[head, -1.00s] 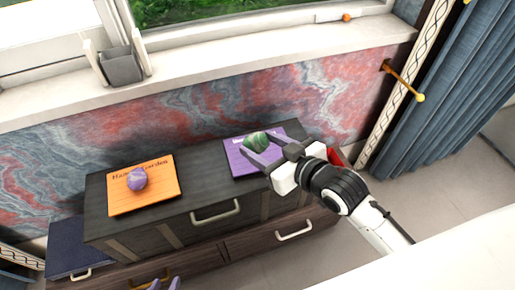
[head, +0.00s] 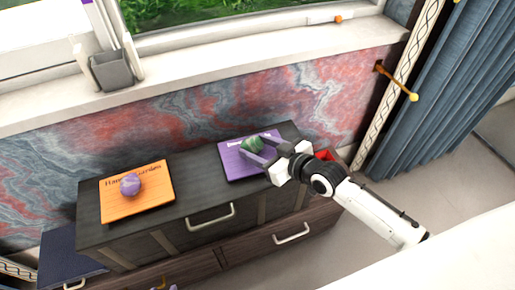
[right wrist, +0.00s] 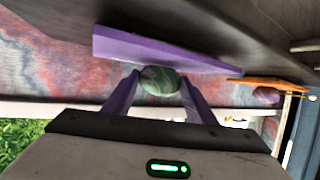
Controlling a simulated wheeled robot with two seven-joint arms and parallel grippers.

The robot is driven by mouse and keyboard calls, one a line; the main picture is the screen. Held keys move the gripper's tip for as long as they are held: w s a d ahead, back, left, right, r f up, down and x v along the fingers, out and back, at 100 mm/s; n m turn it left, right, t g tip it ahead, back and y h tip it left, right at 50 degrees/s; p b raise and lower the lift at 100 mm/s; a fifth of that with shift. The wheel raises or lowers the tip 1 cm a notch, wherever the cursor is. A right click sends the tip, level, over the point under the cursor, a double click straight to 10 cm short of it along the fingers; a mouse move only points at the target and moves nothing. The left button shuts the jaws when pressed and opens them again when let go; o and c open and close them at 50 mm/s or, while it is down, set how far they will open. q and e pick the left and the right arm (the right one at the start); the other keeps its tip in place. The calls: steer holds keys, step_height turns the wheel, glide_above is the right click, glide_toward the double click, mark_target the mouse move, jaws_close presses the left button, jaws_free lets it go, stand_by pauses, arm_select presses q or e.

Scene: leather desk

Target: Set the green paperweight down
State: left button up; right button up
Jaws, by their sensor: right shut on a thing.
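The green paperweight (head: 251,144) is a marbled, rounded stone over the purple book (head: 231,165) on the dark cabinet's top. My right gripper (head: 254,150) is shut on it, one finger on each side. In the right wrist view, the paperweight (right wrist: 160,80) sits between the purple fingertips, close against the purple book (right wrist: 150,50). I cannot tell whether it touches the book. Of my left gripper, at most a small purple tip (head: 173,287) shows at the bottom edge; its jaws are cut off.
An orange book (head: 150,203) with a purple marbled ball (head: 130,184) on it lies to the left on the dark cabinet (head: 98,235). Bare cabinet top lies between the two books. A marbled wall (head: 180,125) stands behind, below the windowsill (head: 230,62).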

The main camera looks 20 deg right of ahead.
steer(key=shift+f, duration=0.15)
steer(key=o, duration=1.2)
steer(key=shift+f, duration=0.1)
steer(key=p+v, duration=0.1)
steer(key=v, duration=1.1)
steer(key=s+a+f+m+g+h, duration=0.1)
steer(key=s+f, duration=0.4)
steer(key=s+a+f+m+g+h, duration=0.1)
steer(key=s+a+f, duration=0.1)
steer(key=s+f, duration=0.3)
steer(key=s+a+f+g+h, duration=0.1)
steer(key=s+f, duration=0.5)
steer(key=shift+a+f+m+g, duration=0.3)
steer(key=shift+a+m+g, duration=0.1)
